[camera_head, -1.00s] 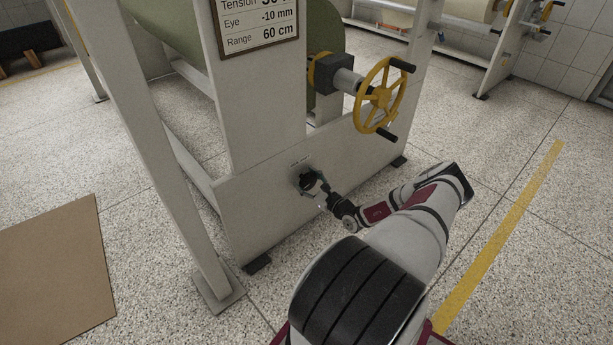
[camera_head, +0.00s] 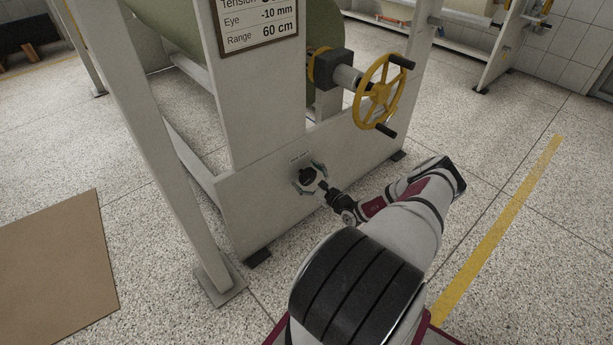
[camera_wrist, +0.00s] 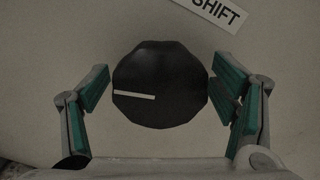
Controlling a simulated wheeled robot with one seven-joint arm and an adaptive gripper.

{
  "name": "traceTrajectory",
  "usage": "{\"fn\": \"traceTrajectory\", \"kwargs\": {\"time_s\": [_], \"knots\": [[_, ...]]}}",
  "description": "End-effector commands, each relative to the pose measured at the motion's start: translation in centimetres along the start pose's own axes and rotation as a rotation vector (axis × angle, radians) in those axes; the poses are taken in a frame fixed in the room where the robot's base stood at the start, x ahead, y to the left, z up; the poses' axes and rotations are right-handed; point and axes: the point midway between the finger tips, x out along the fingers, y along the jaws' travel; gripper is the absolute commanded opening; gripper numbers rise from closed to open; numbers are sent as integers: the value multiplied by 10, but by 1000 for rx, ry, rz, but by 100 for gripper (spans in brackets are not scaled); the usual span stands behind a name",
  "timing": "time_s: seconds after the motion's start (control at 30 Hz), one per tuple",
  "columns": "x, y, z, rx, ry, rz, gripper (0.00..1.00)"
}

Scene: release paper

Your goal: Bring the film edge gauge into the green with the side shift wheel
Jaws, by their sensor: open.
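The side shift wheel is a black lobed knob with a white pointer line, seen in the wrist view (camera_wrist: 160,75). Its white line points left. In the head view the knob (camera_head: 306,175) sits low on the pale machine frame. My gripper (camera_wrist: 158,92) is open, with one green-padded finger on each side of the knob. The right pad is very close to the knob; I cannot tell if it touches. A wider gap shows on the left. In the head view my gripper (camera_head: 313,182) is at the knob. The film edge gauge is not recognisable in these frames.
A label reading "SHIFT" (camera_wrist: 217,12) is above the knob. A yellow handwheel (camera_head: 380,92) with black handles projects from the frame above my arm. A sign (camera_head: 258,25) reads Eye -10 mm, Range 60 cm. A brown sheet (camera_head: 55,260) lies on the floor at left.

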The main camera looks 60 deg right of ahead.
Motion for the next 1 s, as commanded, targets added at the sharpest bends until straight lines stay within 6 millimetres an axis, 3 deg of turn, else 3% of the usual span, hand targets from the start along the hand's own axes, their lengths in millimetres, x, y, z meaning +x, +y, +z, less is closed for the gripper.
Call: {"fn": "traceTrajectory", "kwargs": {"time_s": [0.17, 0.63, 0.8, 1.0], "knots": [[-13, 0, 0, 0, 1, 0, 79], [-101, 0, -1, 0, 2, -1, 79], [-116, 0, 0, -1, 0, 0, 79], [-120, 0, 0, -1, 0, 0, 79]]}}
